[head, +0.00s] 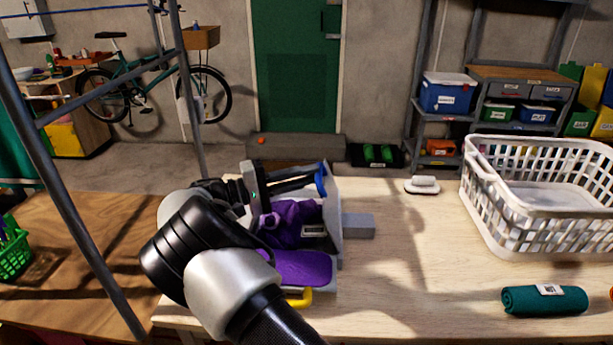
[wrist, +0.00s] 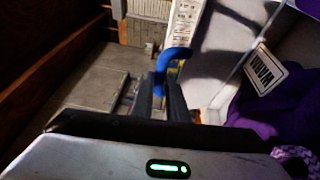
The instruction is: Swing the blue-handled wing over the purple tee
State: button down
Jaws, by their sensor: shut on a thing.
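The purple tee (head: 303,266) lies on a folding board on the table, its upper part bunched up beside my arm. In the wrist view, purple cloth (wrist: 268,122) with a white label shows at the right. The blue-handled wing (head: 333,205) is a pale panel standing raised at the board's far right side. Its blue handle (head: 320,182) is at the top, and the handle also shows in the wrist view (wrist: 172,62). My gripper (head: 318,177) is shut on the blue handle, its two dark fingers reaching from the left. My arm hides part of the board's left side.
A yellow handle (head: 300,298) sticks out at the board's front. A grey block (head: 358,226) lies just right of the wing. A white basket (head: 540,195), a teal roll (head: 544,300) and a white brush-like item (head: 422,185) stand further right. Metal poles rise at the left.

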jog(key=shift+s+f, duration=0.1)
jog(key=shift+f, duration=0.4)
jog(key=c, duration=2)
grip_release()
jog(key=shift+d, duration=0.1)
jog(key=shift+r, duration=0.1)
jog(key=r+b+v, duration=0.1)
jog(key=b+v, duration=0.1)
jog(key=v, duration=1.5)
jog(key=shift+a+f, duration=0.25)
jog(key=shift+f, duration=0.05)
